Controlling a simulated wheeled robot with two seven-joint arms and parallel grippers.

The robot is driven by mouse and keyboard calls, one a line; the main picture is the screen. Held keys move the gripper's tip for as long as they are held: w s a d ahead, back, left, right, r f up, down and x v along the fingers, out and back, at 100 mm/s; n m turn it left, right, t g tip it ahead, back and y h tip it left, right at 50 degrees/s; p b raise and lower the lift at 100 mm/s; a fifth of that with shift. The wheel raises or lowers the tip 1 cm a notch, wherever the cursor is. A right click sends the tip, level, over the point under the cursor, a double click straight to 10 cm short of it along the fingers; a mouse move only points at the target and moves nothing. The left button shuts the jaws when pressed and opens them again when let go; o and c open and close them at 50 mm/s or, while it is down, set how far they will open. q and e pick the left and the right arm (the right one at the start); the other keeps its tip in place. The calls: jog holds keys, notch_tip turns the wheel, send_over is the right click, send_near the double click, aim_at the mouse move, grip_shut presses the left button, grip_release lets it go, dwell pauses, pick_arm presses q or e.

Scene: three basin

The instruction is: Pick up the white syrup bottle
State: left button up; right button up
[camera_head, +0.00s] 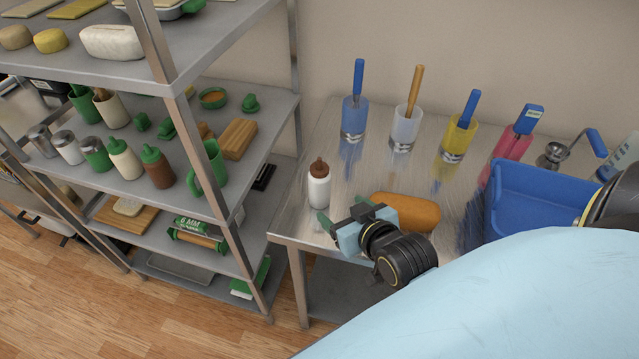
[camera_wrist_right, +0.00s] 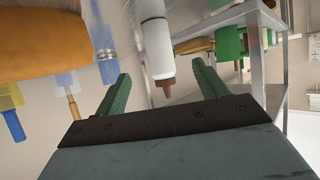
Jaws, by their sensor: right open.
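The white syrup bottle (camera_head: 319,190) with a brown cap stands upright on the metal table, near its left front corner. My right gripper (camera_head: 342,216) is open and empty, just right of and in front of the bottle, with its green fingers toward it. In the right wrist view the bottle (camera_wrist_right: 158,50) shows beyond and between the two green fingers of the right gripper (camera_wrist_right: 156,90), its brown cap pointing down in the picture. I see no contact between fingers and bottle. My left gripper is not in view.
An orange-brown loaf-shaped object (camera_head: 404,211) lies right behind my right gripper. A blue bin (camera_head: 540,205) stands to the right. Blue (camera_head: 354,115), clear (camera_head: 404,128) and yellow (camera_head: 457,138) cups with tools line the back. A metal shelf (camera_head: 225,115) stands left.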

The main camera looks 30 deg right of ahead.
aim_at(327, 188)
jog(key=shift+t+h, duration=0.3)
jog(key=shift+t, duration=0.2)
jog(key=x, duration=0.5)
jog(key=d+r+x, duration=0.1)
jog(key=x, duration=0.2)
jog(key=shift+w+f, duration=0.15)
jog(key=shift+w, duration=0.2)
jog(key=shift+a+x, duration=0.2)
jog(key=shift+x, duration=1.15)
jog(key=shift+a+x, duration=0.25)
jog(key=shift+x, duration=1.15)
jog(key=c, duration=1.1)
jog(key=shift+r, duration=0.2)
jog(key=shift+c, duration=0.2)
notch_tip(327, 188, up, 10)
jog(key=shift+f+p, duration=0.1)
jog(key=shift+p, duration=0.3)
